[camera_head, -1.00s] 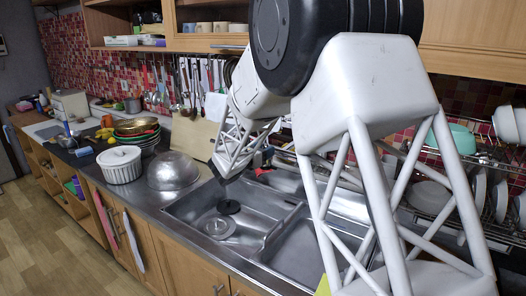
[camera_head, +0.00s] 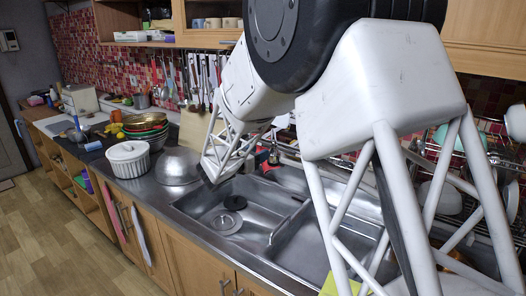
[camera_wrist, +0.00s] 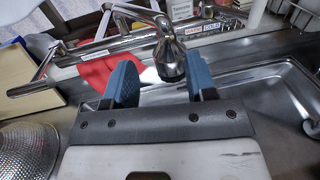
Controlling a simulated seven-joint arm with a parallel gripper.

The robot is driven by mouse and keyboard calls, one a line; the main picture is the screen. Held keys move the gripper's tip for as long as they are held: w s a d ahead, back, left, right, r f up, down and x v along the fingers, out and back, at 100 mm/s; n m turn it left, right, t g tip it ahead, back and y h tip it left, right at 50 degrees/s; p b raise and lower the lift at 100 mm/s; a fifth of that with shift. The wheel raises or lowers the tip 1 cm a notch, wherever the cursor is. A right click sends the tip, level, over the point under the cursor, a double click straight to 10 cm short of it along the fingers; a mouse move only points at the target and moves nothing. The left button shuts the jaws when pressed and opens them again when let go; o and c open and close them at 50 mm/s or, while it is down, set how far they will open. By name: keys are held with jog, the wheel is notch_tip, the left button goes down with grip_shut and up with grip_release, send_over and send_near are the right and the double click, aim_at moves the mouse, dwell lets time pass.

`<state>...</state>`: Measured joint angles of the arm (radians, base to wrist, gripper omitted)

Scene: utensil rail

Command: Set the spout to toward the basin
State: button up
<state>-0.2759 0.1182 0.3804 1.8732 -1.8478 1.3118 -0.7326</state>
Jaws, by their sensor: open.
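The chrome spout (camera_wrist: 170,60) shows in the wrist view, its rounded dark-tipped outlet hanging at the top middle. My gripper (camera_wrist: 157,62) has two blue fingers, open, one on each side of the spout's end. I cannot tell whether either finger touches it. In the head view, the lattice end of my arm reaches over the back left of the steel basin (camera_head: 263,218); the fingers are not clear there. The faucet (camera_head: 273,156) shows only small and dark behind the basin, partly hidden by my arm. The basin also shows at the right of the wrist view (camera_wrist: 275,88).
A metal colander (camera_head: 177,167) and a white ribbed pot (camera_head: 128,160) stand left of the basin. A chrome bar (camera_wrist: 105,48) and a red cloth (camera_wrist: 98,72) lie near the spout. A dish rack is at right.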

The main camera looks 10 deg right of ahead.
jog(key=shift+s+a, duration=0.2)
jog(key=shift+a, duration=0.05)
jog(key=shift+c, duration=1.4)
jog(key=shift+s+d+m, duration=0.15)
jog(key=shift+d+m, duration=0.15)
jog(key=shift+d, duration=0.15)
jog(key=c, duration=0.5)
jog(key=s+d+m+g, duration=0.1)
jog(key=s+d+f+m+g+y, duration=0.1)
jog(key=d+m+g, duration=0.3)
jog(key=shift+s+d+f, duration=0.15)
jog(key=shift+s+f, duration=0.2)
jog(key=shift+s, duration=0.05)
grip_shut()
jog(key=m+t+y, duration=0.1)
jog(key=m+y, duration=1.5)
jog(key=m, duration=0.9)
send_near(276, 161)
jog(key=r, duration=0.2)
jog(key=d+r, duration=0.1)
jog(key=r, duration=0.2)
jog(key=shift+s+d+r, duration=0.3)
jog(key=shift+d+r, duration=0.05)
jog(key=shift+d, duration=0.05)
